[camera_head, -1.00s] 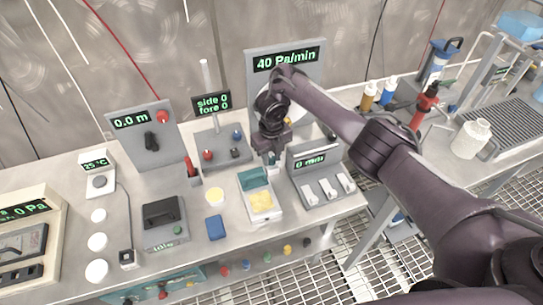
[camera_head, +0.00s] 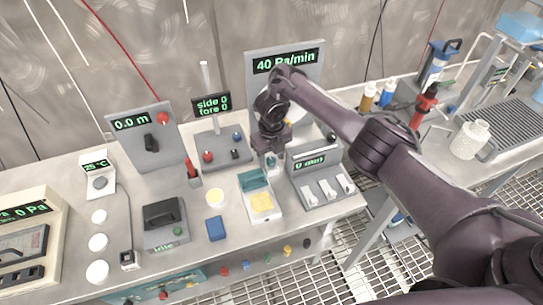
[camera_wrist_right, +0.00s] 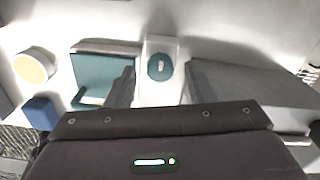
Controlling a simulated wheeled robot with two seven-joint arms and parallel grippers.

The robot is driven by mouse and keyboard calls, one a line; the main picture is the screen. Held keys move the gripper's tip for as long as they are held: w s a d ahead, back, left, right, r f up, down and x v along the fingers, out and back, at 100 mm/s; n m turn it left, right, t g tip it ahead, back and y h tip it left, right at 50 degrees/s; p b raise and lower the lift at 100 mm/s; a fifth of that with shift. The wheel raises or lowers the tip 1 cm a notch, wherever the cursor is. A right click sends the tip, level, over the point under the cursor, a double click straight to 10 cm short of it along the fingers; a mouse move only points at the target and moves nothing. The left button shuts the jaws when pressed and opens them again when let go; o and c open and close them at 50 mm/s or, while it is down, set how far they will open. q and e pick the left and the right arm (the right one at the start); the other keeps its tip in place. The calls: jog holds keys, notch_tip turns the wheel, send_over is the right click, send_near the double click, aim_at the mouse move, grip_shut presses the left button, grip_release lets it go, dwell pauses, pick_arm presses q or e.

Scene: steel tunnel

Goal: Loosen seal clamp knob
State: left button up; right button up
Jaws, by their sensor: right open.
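A round teal knob (camera_wrist_right: 160,67) on a small white block (camera_wrist_right: 163,46) shows in the right wrist view; I take it for the seal clamp knob. My right gripper (camera_wrist_right: 157,88) is open, with one dark finger on each side of the white block. Whether the fingers touch it I cannot tell. The gripper hides most of the knob there. My left gripper is not in view.
A teal-lidded tray with yellow pads (camera_head: 262,204) stands in front of the gripper, with a blue block (camera_head: 216,228) and a yellow disc (camera_head: 215,197) to its left. The upright panel (camera_head: 285,62) reading 40 Pa/min stands close behind the gripper.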

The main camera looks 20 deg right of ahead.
aim_at(271, 160)
notch_tip(271, 160, up, 7)
jog(key=p, duration=0.5)
jog(key=shift+r+p, duration=0.1)
jog(key=shift+p, duration=0.25)
